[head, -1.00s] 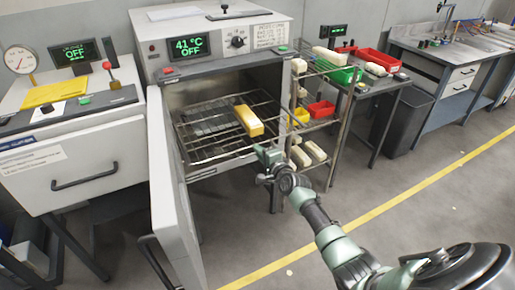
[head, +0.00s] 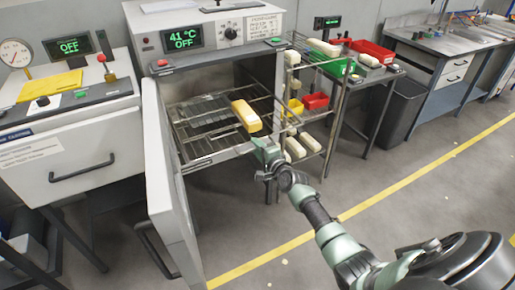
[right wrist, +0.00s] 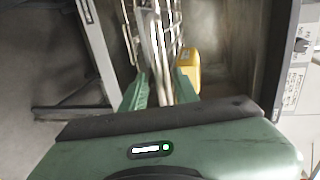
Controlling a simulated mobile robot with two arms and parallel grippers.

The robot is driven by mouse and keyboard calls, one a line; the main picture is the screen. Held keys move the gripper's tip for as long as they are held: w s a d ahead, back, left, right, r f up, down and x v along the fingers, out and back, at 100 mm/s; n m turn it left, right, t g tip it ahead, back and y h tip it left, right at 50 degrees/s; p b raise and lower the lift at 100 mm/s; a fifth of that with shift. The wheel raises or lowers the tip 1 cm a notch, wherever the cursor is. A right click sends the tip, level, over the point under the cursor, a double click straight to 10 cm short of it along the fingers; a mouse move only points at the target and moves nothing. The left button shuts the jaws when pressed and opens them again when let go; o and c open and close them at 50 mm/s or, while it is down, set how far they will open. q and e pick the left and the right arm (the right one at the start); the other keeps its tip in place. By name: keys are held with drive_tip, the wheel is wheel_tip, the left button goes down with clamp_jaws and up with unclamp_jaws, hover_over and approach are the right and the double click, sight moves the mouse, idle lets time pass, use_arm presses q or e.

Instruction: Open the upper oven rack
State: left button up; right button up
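The oven (head: 268,82) stands with its door (head: 168,190) swung open to the left. Inside is a wire rack (head: 196,141) with a yellow block (head: 246,115) on its right part. Whether a second rack lies below it is hard to tell. My right gripper (head: 262,150) is at the rack's front right edge. In the right wrist view its green fingers (right wrist: 160,92) are apart, with thin rack bars (right wrist: 158,45) showing between and beyond them. Contact with the bars is not clear. The block (right wrist: 187,68) shows just beyond the right finger. My left gripper is not in view.
A wire shelf cart (head: 310,110) with several bins and blocks stands close to the oven's right side. A white drawer unit (head: 75,165) with a handle is at the left. A black bin (head: 402,110) is farther right. The floor in front is clear.

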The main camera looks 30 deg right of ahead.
drive_tip(key=v, duration=0.8)
drive_tip(key=shift+p, duration=0.4)
drive_tip(key=s+a+f+n+g, duration=0.3)
drive_tip(key=s+f, duration=0.3)
drive_tip(key=f, duration=0.5)
drive_tip(key=s+a+f+n+g, duration=0.25)
drive_tip(key=s+f, duration=0.45)
drive_tip(key=f, duration=0.4)
drive_tip(key=s+a+f+n+g, duration=0.2)
drive_tip(key=s+a+f+n, duration=0.15)
drive_tip(key=s+f, duration=0.45)
drive_tip(key=s+a+f+n+g, duration=0.2)
drive_tip(key=s+f+n, duration=0.2)
drive_tip(key=s, duration=0.6)
drive_tip(key=s+a+f+n+g, duration=0.1)
drive_tip(key=s+f+n+g, duration=0.1)
drive_tip(key=s+f+n, duration=0.2)
drive_tip(key=s+a+f+n+g, duration=0.2)
drive_tip(key=s+f, duration=0.7)
drive_tip(key=s, duration=0.9)
drive_tip(key=shift+a+f+n+g+y, duration=0.2)
drive_tip(key=shift+a+n+g+y, duration=0.25)
drive_tip(key=shift+n, duration=0.65)
